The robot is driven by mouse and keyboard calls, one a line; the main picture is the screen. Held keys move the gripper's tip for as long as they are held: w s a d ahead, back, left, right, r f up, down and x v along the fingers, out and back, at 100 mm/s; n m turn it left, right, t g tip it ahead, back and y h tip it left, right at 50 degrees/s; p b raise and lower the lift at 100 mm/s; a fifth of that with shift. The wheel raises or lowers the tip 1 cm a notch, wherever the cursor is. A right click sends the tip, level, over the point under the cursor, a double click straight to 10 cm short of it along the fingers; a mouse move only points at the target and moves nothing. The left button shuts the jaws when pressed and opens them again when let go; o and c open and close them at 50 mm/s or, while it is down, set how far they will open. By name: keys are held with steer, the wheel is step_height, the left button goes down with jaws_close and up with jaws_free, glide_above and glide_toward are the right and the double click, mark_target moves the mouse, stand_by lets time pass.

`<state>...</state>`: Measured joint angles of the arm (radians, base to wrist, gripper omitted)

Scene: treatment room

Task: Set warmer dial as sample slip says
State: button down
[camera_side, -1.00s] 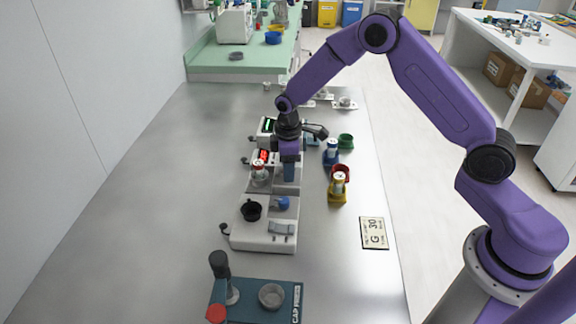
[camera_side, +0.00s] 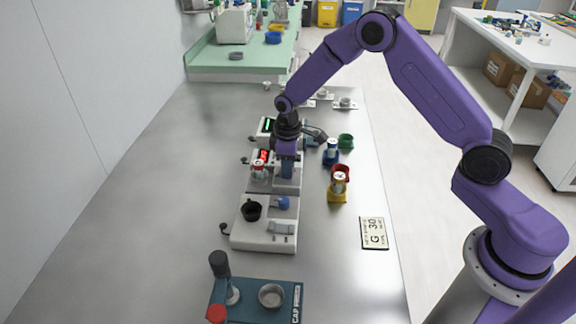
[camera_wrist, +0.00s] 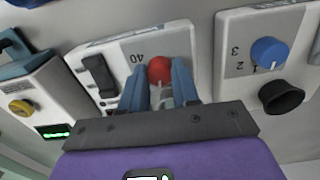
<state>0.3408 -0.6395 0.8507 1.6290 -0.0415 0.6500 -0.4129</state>
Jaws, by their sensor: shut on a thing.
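My gripper (camera_side: 287,173) is over the middle device in the row, the one with a red lit display (camera_side: 262,157). In the wrist view, my gripper's blue fingers (camera_wrist: 161,82) are shut on a red dial (camera_wrist: 160,68) on a white panel. The number 40 is printed beside the dial; its pointer setting is hidden or too small to read. The side view hides the dial behind my gripper. The sample slip (camera_side: 375,234) lies on the table at right and shows a large G and 30, with smaller lines unreadable. A white-capped vial (camera_side: 259,171) stands at the device's left.
A white device (camera_side: 262,238) with a blue knob (camera_side: 282,203) and black cup stands nearer. A blue holder (camera_side: 331,157) and a yellow holder (camera_side: 338,195) carry vials at right. The teal cap press (camera_side: 258,302) is in front. The left table area is clear.

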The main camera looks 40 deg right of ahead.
steer(key=m, duration=0.5)
steer(key=shift+m, duration=0.3)
stand_by(0.4)
steer(key=c, duration=0.8)
jaws_free()
steer(key=r, duration=1.7)
steer(key=shift+a+r, duration=0.25)
steer(key=shift+a, duration=0.05)
